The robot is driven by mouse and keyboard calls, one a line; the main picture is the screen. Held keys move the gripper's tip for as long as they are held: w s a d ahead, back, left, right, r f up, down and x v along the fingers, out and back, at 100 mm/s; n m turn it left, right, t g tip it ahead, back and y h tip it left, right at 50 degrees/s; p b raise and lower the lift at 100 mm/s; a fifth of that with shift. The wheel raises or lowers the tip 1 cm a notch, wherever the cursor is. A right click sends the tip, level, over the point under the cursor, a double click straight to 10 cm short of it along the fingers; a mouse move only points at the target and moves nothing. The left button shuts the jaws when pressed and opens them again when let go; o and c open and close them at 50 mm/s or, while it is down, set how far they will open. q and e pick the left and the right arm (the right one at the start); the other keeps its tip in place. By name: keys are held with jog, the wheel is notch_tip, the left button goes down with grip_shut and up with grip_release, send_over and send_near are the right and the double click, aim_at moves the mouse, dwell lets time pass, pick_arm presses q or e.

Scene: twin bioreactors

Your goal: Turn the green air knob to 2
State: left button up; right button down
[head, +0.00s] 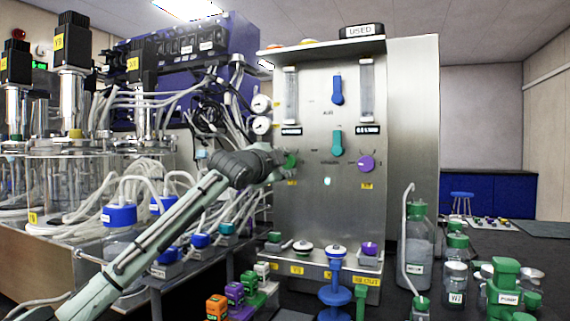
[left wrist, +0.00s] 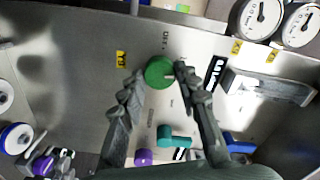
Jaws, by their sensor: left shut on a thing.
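The green air knob (head: 291,160) is on the steel front panel (head: 310,215), below the left flow tube. My left gripper (head: 279,165) reaches it from the left and partly covers it. In the left wrist view the round green knob (left wrist: 158,72) lies between the two fingertips of my left gripper (left wrist: 160,75), which is shut on it. A pale mark shows at the knob's right side. The numbers around it are too small to read. My right gripper is not in view.
A teal knob (head: 337,143), a blue knob (head: 337,90) and a purple knob (head: 367,163) are on the same panel. Two gauges (head: 262,125) and many hoses crowd its left side. Bottles (head: 418,245) stand at the right.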

pick_arm(q)
jog(key=shift+m, duration=3.9)
jog(key=shift+f, duration=0.1)
jog(key=o, duration=1.2)
jog(key=shift+c, duration=0.2)
jog(key=v, duration=1.2)
